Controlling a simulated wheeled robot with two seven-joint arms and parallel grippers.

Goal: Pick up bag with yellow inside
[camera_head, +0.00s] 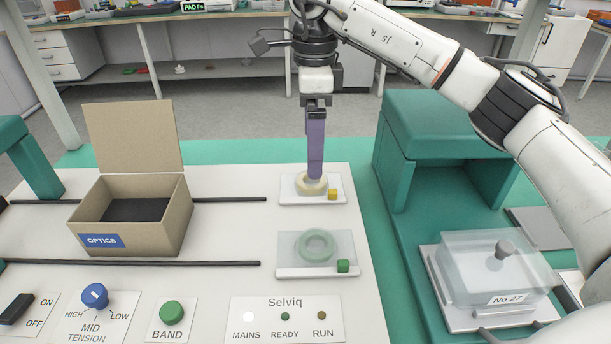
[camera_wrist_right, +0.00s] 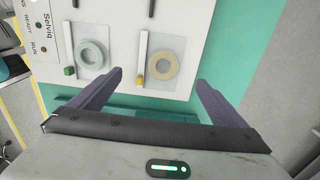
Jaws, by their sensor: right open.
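The bag with yellow inside (camera_head: 290,190) is a clear flat packet holding a pale yellow ring (camera_head: 303,188), with a white strip and a small yellow cube (camera_head: 332,194) along its near edge. In the wrist view the yellow ring (camera_wrist_right: 163,66) lies between the lines of my fingers. My right gripper (camera_head: 315,176) points down over this bag, its purple fingers overlapping the ring in the head view. In the wrist view my right gripper (camera_wrist_right: 160,79) is open with nothing between the fingers. Whether a finger touches the bag cannot be told. My left gripper is not in view.
A similar bag with a green ring (camera_head: 316,246) and green cube lies nearer on the white panel. An open OPTICS box (camera_head: 130,215) stands left. Dark rails cross the panel. A teal frame (camera_head: 430,150) and clear lidded box (camera_head: 490,268) stand right, under my right arm.

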